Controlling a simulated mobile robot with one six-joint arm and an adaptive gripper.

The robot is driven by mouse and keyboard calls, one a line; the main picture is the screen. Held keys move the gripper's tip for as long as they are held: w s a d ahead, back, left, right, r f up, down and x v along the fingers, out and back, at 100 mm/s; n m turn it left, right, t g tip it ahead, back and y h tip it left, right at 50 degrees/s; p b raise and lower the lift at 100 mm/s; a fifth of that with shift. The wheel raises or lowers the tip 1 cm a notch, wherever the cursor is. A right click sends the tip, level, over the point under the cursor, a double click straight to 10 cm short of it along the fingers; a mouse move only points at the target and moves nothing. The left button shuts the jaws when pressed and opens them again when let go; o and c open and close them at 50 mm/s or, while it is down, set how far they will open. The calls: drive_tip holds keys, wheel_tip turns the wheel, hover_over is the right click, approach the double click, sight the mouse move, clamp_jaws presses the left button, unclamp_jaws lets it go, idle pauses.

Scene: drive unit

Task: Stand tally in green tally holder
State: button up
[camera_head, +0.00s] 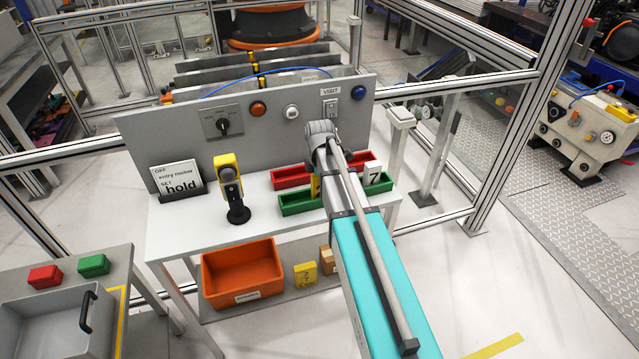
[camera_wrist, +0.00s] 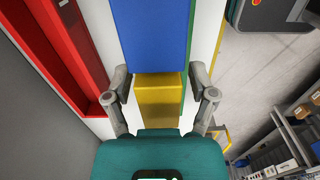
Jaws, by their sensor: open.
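The green holder (camera_head: 298,203) is a long tray on the table's right part, partly behind my arm; a green edge (camera_wrist: 190,62) shows in the wrist view. A white tally marked 7 (camera_head: 373,175) stands upright at its right end. A yellow piece (camera_head: 315,187) stands at the green holder, beside my arm. In the wrist view, a yellow block (camera_wrist: 158,103) lies between the fingers of my open gripper (camera_wrist: 160,92), with a large blue block (camera_wrist: 150,35) beyond. I cannot tell whether the fingers touch the yellow block. My arm hides the gripper in the head view.
A red holder (camera_head: 291,178) lies behind the green one; it also shows in the wrist view (camera_wrist: 62,55). A grey panel (camera_head: 180,150) rises behind. A yellow-black upright device (camera_head: 230,185) and a sign (camera_head: 177,180) stand left. An orange bin (camera_head: 240,270) sits below.

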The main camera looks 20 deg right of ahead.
drive_tip(key=shift+r, duration=0.25)
wheel_tip(320, 180, up, 12)
drive_tip(key=p, duration=1.2)
drive_tip(key=shift+f, duration=0.1)
drive_tip(key=shift+s+a, duration=0.1)
idle(0.7)
drive_tip(key=s+a+m, duration=0.3)
drive_tip(key=s+m, duration=0.5)
drive_tip(key=m, duration=0.1)
drive_tip(key=s+a+m, duration=0.4)
drive_tip(key=s+m, duration=0.5)
drive_tip(key=shift+a, duration=0.2)
idle(1.2)
